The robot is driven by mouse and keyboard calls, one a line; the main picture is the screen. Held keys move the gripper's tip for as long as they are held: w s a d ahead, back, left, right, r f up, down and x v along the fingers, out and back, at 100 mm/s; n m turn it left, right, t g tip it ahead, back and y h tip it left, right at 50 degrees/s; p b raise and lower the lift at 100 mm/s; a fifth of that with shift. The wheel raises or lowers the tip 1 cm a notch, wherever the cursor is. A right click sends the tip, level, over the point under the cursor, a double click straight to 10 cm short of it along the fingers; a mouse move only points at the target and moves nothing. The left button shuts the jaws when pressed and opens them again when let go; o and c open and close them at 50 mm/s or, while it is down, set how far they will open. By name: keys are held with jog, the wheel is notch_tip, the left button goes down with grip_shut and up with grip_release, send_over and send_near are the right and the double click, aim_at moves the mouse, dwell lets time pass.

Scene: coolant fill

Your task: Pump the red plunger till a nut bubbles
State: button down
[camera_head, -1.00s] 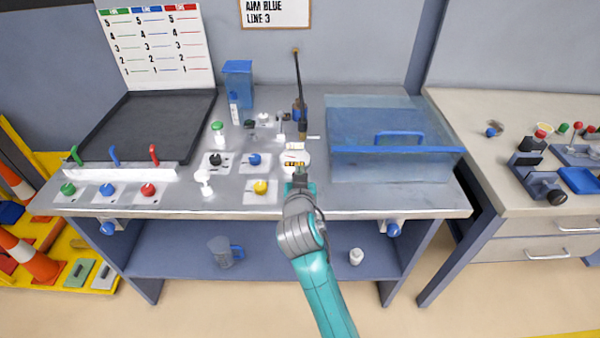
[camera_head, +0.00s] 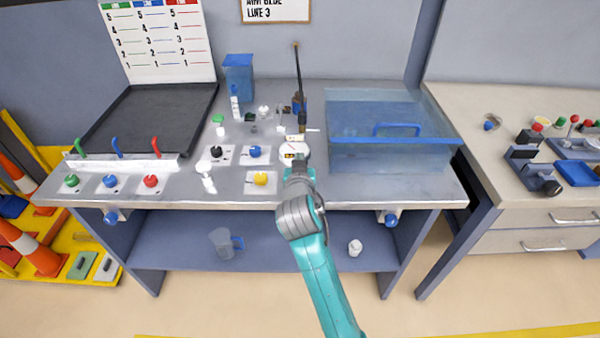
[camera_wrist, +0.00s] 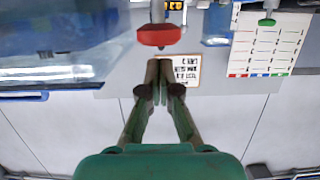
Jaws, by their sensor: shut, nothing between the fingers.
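In the wrist view a red knob on a pale stem (camera_wrist: 160,36), which looks like the red plunger, stands just beyond my gripper (camera_wrist: 160,66). The fingers are shut and empty, with their tips close below the knob in the picture. I cannot tell whether they touch it. In the head view my gripper (camera_head: 300,171) is over the bench's front edge, just in front of a round white gauge with a small display (camera_head: 294,154). My arm hides the plunger there. A blue see-through tank (camera_head: 385,155) stands to the right. I make out no nut or bubbles.
Yellow (camera_head: 261,179), blue (camera_head: 255,152) and black (camera_head: 215,152) knobs lie left of my gripper. A black tray (camera_head: 148,118) and coloured levers (camera_head: 116,146) are farther left. A dark upright rod (camera_head: 299,85) stands behind the gauge. The lower shelf holds a jug (camera_head: 222,242).

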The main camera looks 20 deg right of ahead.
jog(key=v, duration=1)
dwell(0.6)
jog(key=s+d+f+n+y, duration=0.1)
jog(key=s+f+n+y, duration=0.1)
jog(key=s+f, duration=0.7)
jog(key=s+d+f+n+y, duration=0.1)
jog(key=s+f+n+y, duration=0.1)
jog(key=s+f, duration=0.75)
jog(key=d+f+v, duration=0.1)
jog(key=f+v, duration=0.1)
jog(key=v, duration=2.4)
jog(key=shift+s+d+y, duration=0.3)
jog(key=shift+s+d, duration=0.2)
jog(key=shift+s, duration=0.25)
jog(key=c, duration=1.9)
grip_release()
jog(key=shift+r, duration=0.1)
